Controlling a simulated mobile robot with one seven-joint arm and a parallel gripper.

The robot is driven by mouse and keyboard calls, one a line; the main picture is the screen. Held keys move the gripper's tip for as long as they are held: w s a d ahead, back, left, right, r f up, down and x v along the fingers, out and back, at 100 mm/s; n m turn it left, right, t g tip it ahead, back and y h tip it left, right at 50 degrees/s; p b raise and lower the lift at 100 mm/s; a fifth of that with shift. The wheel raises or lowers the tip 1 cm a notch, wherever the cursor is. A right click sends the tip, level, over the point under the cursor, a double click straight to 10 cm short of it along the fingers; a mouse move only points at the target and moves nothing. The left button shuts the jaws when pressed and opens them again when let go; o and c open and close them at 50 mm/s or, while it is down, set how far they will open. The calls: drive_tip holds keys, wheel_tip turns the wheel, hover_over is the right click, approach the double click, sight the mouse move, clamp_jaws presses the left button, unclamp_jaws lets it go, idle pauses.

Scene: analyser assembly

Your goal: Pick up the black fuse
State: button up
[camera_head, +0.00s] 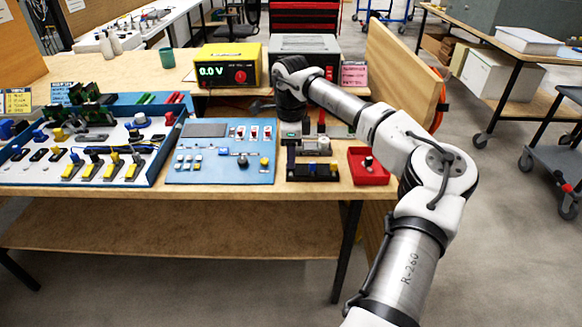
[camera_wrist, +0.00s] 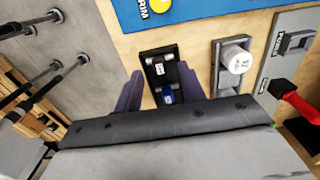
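My gripper (camera_wrist: 160,82) is open in the wrist view, with one dark finger on each side of a black part (camera_wrist: 162,68). This part has a small white label and a blue piece at its near end. It looks like the black fuse or its holder; I cannot tell which. No grip on it is visible, and contact is unclear. In the head view, my dark gripper body (camera_head: 290,98) points down over the back of the bench, right of the blue panel. My fingertips and the part below them cannot be made out there.
A grey holder with a white round cap (camera_wrist: 238,61) and a red-handled part (camera_wrist: 292,98) lie to the right in the wrist view. The head view shows a blue panel (camera_head: 202,175), a red tray (camera_head: 370,178), a yellow meter (camera_head: 225,55) and an upright wooden board (camera_head: 400,75).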

wheel_tip(320, 180, down, 2)
drive_tip(key=shift+f, duration=0.15)
clamp_jaws()
idle(0.4)
wheel_tip(320, 180, up, 20)
idle(0.4)
drive_tip(key=c, duration=0.7)
unclamp_jaws()
drive_tip(key=shift+c, duration=0.2)
clamp_jaws()
